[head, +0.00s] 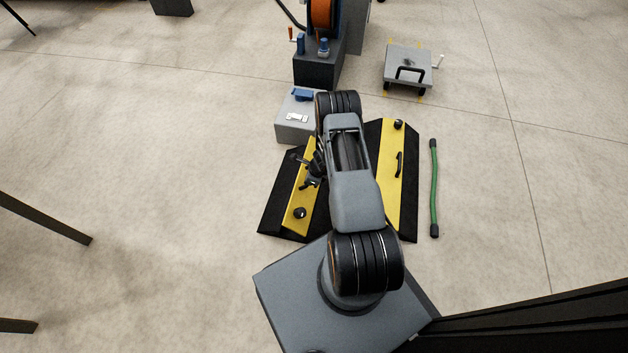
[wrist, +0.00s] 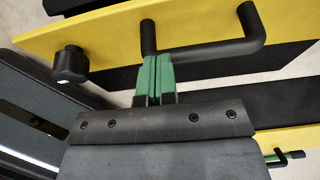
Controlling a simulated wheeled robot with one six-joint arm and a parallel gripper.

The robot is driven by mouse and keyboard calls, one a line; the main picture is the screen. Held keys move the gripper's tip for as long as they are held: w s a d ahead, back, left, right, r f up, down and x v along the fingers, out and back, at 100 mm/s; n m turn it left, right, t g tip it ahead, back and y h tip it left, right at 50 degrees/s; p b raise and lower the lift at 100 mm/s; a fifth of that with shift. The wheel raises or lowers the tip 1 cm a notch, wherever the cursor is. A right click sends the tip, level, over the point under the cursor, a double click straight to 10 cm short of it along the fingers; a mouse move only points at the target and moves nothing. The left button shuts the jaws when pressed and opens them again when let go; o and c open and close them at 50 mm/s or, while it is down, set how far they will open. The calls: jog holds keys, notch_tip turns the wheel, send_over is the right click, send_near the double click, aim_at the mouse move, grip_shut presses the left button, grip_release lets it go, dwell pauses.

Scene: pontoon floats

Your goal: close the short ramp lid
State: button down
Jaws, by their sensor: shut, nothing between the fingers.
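A black ramp unit has two yellow lids, one on the left (head: 299,208) and one on the right (head: 393,190). Which is the short one I cannot tell for sure. My gripper (head: 309,178) is at the left lid in the head view. In the wrist view a yellow lid (wrist: 196,24) carries a black bar handle (wrist: 210,51) and a black knob (wrist: 70,65). My gripper's green fingers (wrist: 157,75) are together and empty, their tips close to the left end of the handle; contact is unclear. My arm hides the middle of the ramp.
A grey box (head: 294,127) stands just behind the left lid. A green hose with black ends (head: 434,190) lies right of the ramp. A grey cart with a black handle (head: 407,68) and a dark stand with an orange reel (head: 322,15) are farther back. Floor at left is mostly clear.

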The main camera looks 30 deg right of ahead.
aim_at(296, 184)
jog(key=shift+w+a+f+g+h, duration=0.25)
jog(key=shift+w+a+g+h, duration=0.2)
jog(key=shift+w+a, duration=0.25)
jog(key=w+a+f, duration=0.1)
jog(key=w+a+f+b, duration=0.1)
jog(key=shift+w+a, duration=0.2)
jog(key=shift+a, duration=0.15)
jog(key=shift+w+a+f+b, duration=0.75)
jog(key=shift+f+b, duration=0.2)
jog(key=shift+b, duration=0.1)
jog(key=shift+a, duration=0.1)
jog(key=shift+r, duration=0.1)
